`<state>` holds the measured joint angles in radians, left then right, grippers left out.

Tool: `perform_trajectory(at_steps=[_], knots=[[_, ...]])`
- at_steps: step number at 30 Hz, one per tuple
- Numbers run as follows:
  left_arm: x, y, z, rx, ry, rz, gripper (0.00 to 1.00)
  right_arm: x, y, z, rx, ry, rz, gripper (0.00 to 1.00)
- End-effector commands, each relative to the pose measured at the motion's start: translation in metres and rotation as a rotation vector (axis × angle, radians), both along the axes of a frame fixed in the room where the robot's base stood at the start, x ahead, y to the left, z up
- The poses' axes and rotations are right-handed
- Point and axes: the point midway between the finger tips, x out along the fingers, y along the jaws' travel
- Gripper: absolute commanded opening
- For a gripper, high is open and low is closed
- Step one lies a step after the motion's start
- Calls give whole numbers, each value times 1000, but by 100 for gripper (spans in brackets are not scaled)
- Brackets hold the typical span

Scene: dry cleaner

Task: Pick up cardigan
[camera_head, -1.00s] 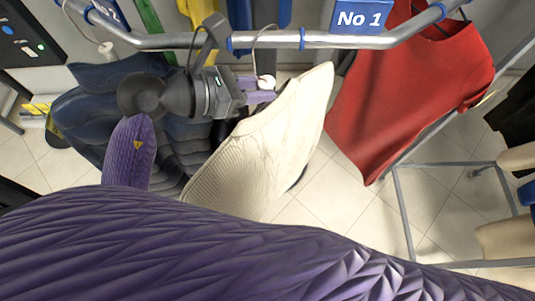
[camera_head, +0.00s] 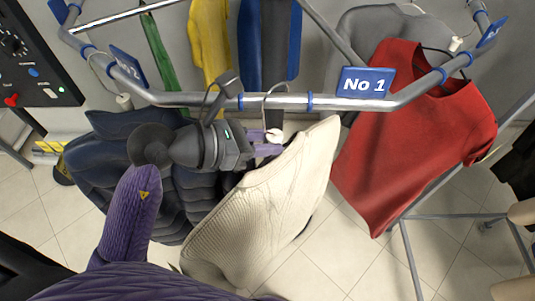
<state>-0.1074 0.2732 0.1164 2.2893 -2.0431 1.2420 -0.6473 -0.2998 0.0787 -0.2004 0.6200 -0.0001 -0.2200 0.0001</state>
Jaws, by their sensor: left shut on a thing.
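The cardigan is a cream ribbed knit garment (camera_head: 275,200) on a hanger, hanging below the front bar of a metal rail (camera_head: 185,99) in the middle of the head view. Its hanger hook (camera_head: 266,100) reaches up to the bar; I cannot tell whether it still bears on it. My left gripper (camera_head: 268,142) is at the top of the hanger, just under the bar, shut on the hanger neck. Its fingers partly hide the hanger neck. My right gripper is not in view.
A dark blue padded jacket (camera_head: 110,170) hangs close on the left, behind my arm. Yellow (camera_head: 209,45), blue and grey garments hang behind. Tiled floor shows below.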

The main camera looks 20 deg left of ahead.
Motion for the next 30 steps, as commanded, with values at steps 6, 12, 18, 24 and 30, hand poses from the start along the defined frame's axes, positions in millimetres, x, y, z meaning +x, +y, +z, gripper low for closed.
perform_trajectory(at_steps=[6,12,18,24,30], knots=[[0,0,19,2,-4,-1,0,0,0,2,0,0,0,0],[-12,-3,19,1,-1,-1,0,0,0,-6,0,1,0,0],[-28,-8,19,1,-1,1,0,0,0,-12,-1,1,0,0],[-35,-10,5,-1,1,0,0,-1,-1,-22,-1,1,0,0],[-41,-12,-18,0,1,0,0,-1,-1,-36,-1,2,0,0]])
